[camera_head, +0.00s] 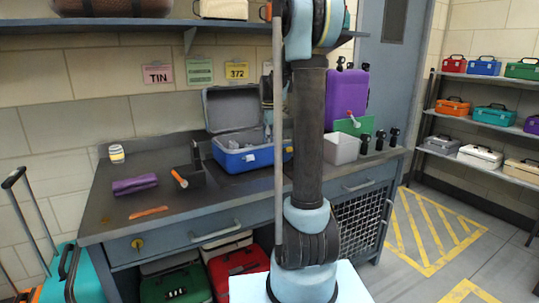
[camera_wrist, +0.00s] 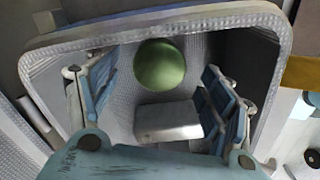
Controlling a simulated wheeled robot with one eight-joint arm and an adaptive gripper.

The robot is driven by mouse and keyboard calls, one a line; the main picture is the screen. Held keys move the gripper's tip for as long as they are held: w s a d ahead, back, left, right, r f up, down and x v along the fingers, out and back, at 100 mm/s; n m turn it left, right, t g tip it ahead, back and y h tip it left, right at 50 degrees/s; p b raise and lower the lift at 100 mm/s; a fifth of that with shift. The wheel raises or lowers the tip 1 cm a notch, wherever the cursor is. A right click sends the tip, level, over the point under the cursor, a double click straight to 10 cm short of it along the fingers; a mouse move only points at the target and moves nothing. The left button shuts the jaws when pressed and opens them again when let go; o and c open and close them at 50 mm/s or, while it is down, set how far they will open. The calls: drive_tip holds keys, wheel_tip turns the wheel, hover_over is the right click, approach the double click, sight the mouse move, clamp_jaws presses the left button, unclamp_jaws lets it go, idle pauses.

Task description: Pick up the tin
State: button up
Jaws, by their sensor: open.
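A small grey, box-shaped object (camera_wrist: 167,121), which looks like the tin, lies inside an open case with a grey padded lining in the wrist view. A round green object (camera_wrist: 159,65) sits just beyond it. My gripper (camera_wrist: 160,78) is open, its blue fingers spread to the left and right of the grey object, apparently not touching it. In the head view, the blue case (camera_head: 240,158) stands on the workbench with its lid (camera_head: 232,108) raised. My arm hides part of the case and most of my gripper there, and the tin cannot be made out.
The workbench (camera_head: 108,222) also holds a purple roll (camera_head: 135,185), a striped jar (camera_head: 117,153), a dark holder, and a pale bin (camera_head: 341,148) right of my arm. A pink sign (camera_head: 158,73) reads TIN. A shelf (camera_head: 100,25) hangs above.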

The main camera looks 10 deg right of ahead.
drive_tip(key=shift+w+f, duration=0.1)
drive_tip(key=shift+f, duration=1.5)
drive_tip(key=c, duration=1.2)
drive_tip(key=shift+r, duration=0.1)
